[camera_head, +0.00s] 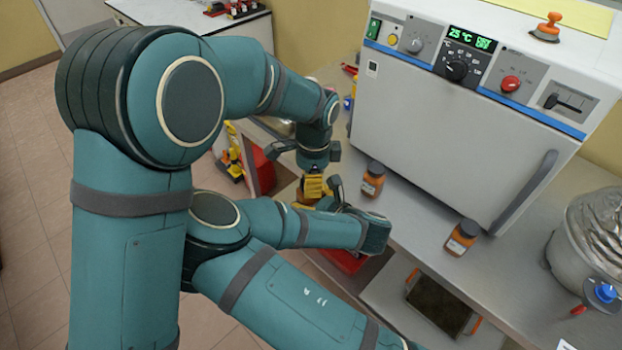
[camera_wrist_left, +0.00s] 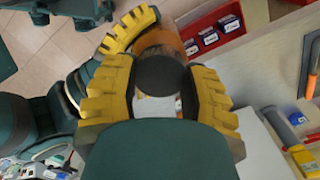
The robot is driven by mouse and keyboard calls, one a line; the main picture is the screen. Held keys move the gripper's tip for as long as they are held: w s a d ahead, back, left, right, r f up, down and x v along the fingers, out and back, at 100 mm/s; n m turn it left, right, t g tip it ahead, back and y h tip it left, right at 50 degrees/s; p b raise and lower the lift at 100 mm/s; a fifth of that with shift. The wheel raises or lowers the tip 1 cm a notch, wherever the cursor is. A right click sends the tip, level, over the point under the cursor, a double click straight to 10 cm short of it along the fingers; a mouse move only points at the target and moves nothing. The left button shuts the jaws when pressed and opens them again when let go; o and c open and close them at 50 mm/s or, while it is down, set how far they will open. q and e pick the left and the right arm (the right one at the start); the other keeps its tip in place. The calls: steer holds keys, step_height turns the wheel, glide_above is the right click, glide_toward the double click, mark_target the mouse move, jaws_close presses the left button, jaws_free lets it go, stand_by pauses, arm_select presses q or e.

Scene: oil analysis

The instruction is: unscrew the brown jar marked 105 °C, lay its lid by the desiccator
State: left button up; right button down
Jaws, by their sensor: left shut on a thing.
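My left gripper (camera_head: 313,187) has yellow fingers and points down near the bench's front edge. In the left wrist view its fingers (camera_wrist_left: 163,78) are shut around a brown jar (camera_wrist_left: 158,38) with a dark round lid (camera_wrist_left: 163,74). Its marking cannot be read, and in the head view the fingers hide most of it. Two more brown jars with dark lids, one before the oven (camera_head: 373,180) and one farther right (camera_head: 462,238), stand upright on the bench. Their labels are unreadable. The likely desiccator (camera_head: 592,235) is a round vessel at the right edge. My right arm's end is beside the left gripper; its fingers are unclear.
A white oven (camera_head: 455,130) reading 25 °C fills the back of the bench. A dark tray (camera_head: 438,302) lies below the front edge. A red bin with small labelled items (camera_wrist_left: 232,45) shows in the wrist view. Bench (camera_head: 508,258) between right jar and vessel is clear.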

arm_select(q)
steer(key=o, duration=1.2)
steer(key=shift+o, duration=0.4)
steer(key=shift+d+r, duration=0.1)
steer(key=shift+r, duration=2.15)
step_height(320, 180, up, 3)
steer(key=m, duration=0.5)
steer(key=shift+m, duration=0.3)
steer(key=shift+f, duration=3.8)
steer(key=c, duration=1.3)
steer(key=n, duration=0.6)
steer(key=shift+n, duration=0.4)
